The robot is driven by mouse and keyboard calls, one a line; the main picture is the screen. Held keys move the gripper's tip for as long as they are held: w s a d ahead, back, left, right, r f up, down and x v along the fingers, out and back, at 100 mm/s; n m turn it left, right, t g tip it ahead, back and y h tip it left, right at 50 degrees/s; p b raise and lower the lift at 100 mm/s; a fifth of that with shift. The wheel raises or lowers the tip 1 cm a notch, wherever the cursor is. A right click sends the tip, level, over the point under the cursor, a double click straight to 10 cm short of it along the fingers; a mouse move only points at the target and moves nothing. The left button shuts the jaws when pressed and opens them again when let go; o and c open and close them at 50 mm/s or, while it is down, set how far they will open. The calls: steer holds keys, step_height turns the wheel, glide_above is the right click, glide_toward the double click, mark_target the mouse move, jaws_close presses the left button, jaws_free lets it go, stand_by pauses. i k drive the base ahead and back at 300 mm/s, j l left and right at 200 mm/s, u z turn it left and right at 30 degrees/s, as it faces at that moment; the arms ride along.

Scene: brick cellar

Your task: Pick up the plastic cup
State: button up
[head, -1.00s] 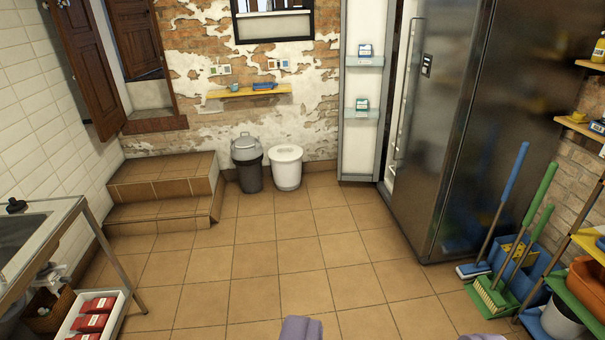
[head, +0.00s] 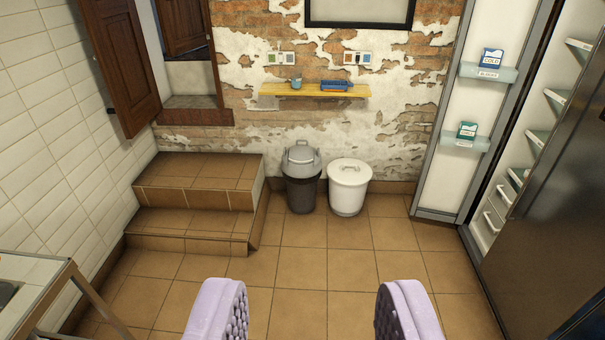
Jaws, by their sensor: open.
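A small grey-green cup (head: 296,83), which looks like the plastic cup, stands on the left half of a yellow wall shelf (head: 272,92) on the far brick wall. It is too small to make out its material. My gripper (head: 312,302) is open and empty at the bottom of the view, its two lilac padded fingers wide apart. It is well short of the shelf, with tiled floor between.
A grey bin (head: 302,185) and a white lidded bin (head: 348,188) stand below the shelf. A blue object (head: 337,86) lies beside the cup. Tiled steps (head: 200,190) are at left, an open fridge (head: 540,180) at right. The middle floor is clear.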

mark_target(296, 77)
steer(key=i, duration=2.8)
steer(key=i+u, duration=0.1)
steer(key=i, duration=0.5)
steer(key=i+l+u, duration=0.1)
steer(key=i, duration=0.45)
steer(key=i+l+u, duration=0.1)
steer(key=i, duration=0.5)
steer(key=i+l+u, duration=0.25)
steer(key=i+u, duration=0.2)
steer(key=i+l+u, duration=0.4)
steer(key=i+l, duration=0.05)
steer(key=i, duration=0.05)
